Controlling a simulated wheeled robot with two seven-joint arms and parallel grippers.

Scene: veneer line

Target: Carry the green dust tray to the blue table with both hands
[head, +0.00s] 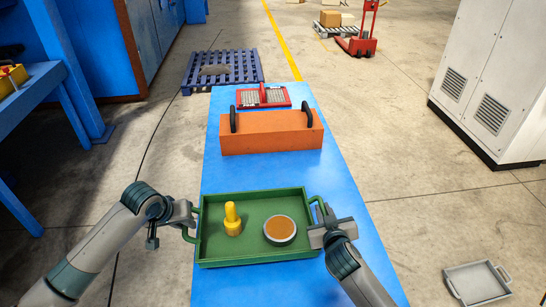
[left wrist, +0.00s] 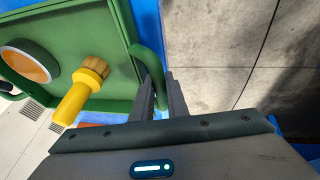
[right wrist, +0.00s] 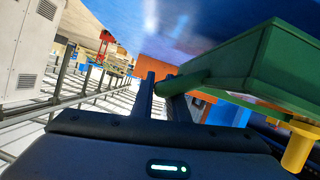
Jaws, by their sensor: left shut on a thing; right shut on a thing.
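The green dust tray (head: 258,262) is over the near end of the blue table (head: 215,285); I cannot tell whether it touches the top. It holds a yellow brush (head: 233,220) standing on its handle or bristles and a round tin (head: 280,230) with brown contents. My left gripper (head: 192,216) is shut on the tray's left handle, also seen in the left wrist view (left wrist: 150,75). My right gripper (head: 320,224) is shut on the right handle, which shows in the right wrist view (right wrist: 185,82). The tray looks about level.
An orange box (head: 270,140) with black handles stands on the table beyond the tray, with a red-framed item (head: 263,97) behind it. A blue pallet (head: 222,68) lies on the floor beyond. A grey tray (head: 477,283) lies on the floor at right. A white cabinet (head: 490,75) stands at right.

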